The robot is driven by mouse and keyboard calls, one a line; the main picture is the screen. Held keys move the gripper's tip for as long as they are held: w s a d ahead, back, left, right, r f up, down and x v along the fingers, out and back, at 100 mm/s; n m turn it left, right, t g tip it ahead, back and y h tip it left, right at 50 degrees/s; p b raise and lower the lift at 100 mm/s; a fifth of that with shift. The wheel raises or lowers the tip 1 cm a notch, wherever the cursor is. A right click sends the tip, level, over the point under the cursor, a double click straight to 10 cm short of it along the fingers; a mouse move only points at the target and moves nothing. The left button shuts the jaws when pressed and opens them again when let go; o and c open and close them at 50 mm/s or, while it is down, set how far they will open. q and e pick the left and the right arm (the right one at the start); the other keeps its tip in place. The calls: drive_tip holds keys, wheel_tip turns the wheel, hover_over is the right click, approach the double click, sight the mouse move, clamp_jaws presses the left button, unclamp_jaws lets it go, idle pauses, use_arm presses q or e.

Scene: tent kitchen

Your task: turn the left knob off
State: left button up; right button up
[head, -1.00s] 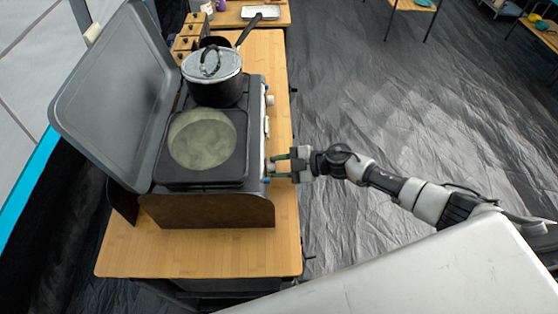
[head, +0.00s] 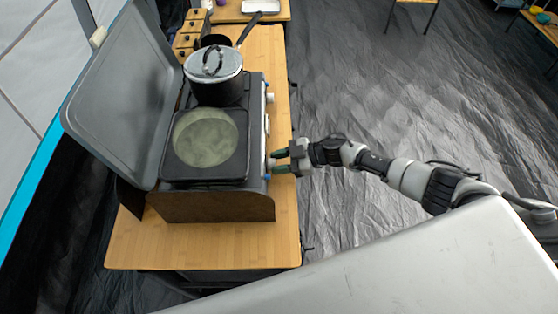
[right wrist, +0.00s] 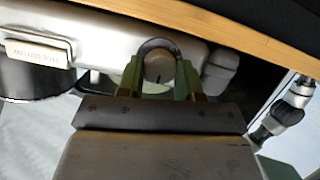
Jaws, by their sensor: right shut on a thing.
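The camping stove (head: 215,205) stands on the wooden counter, with its front panel facing right. The left knob (right wrist: 159,66) is a round silver knob with a dark mark on its face, seen in the right wrist view. My right gripper (head: 277,162) is at the near end of the stove's front panel. In the right wrist view its green fingers stand on either side of the knob, shut on it. In the head view the fingers mostly hide this knob. Another knob (head: 270,98) shows farther along the panel. My left gripper is not in view.
A lidded pot (head: 214,85) stands on the far burner, its handle pointing to the back right. The stove's lid (head: 125,95) is raised at the left. The counter (head: 190,248) is clear in front.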

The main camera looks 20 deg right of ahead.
drive_tip(key=o, duration=0.6)
drive_tip(key=shift+o, duration=0.2)
drive_tip(key=shift+d, duration=0.15)
drive_tip(key=b+v, duration=0.2)
drive_tip(key=v, duration=0.8)
drive_tip(key=shift+s+d, duration=0.15)
drive_tip(key=shift+d, duration=0.1)
drive_tip(key=shift+r, duration=0.1)
